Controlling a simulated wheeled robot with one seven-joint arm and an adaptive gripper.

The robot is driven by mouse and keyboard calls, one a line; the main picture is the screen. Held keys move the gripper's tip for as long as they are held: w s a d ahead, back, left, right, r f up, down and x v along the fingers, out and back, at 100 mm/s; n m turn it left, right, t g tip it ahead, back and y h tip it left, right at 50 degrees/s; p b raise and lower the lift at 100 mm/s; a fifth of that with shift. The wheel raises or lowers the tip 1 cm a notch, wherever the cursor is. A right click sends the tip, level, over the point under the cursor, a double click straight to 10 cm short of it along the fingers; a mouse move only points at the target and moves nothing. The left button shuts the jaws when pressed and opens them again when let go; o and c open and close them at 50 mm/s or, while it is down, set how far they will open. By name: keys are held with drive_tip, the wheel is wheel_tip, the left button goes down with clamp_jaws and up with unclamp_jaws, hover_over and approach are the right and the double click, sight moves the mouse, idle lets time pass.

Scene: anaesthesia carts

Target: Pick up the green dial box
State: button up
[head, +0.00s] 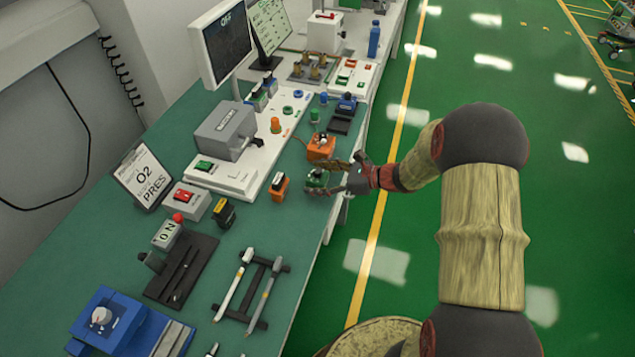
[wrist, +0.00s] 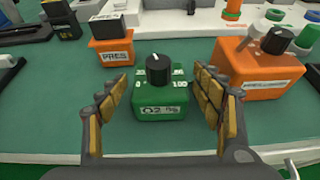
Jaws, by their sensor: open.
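The green dial box (wrist: 162,101) stands upright on the green bench top in the wrist view, with a black knob on top, a 0 to 100 scale and a white label on its front. My gripper (wrist: 163,112) is open, with one finger to the left of the box and one to the right, both apart from it. In the head view the green dial box (head: 316,180) is near the right edge of the bench, partly hidden by my gripper (head: 338,178), which reaches in from the right.
An orange dial box (wrist: 262,68) stands close to the right finger. An orange PRES box (wrist: 112,42) is behind and left. In the head view, a black rack with pens (head: 250,290) lies nearer on the bench (head: 300,232).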

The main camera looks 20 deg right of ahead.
drive_tip(key=c, duration=0.3)
clamp_jaws()
idle(0.7)
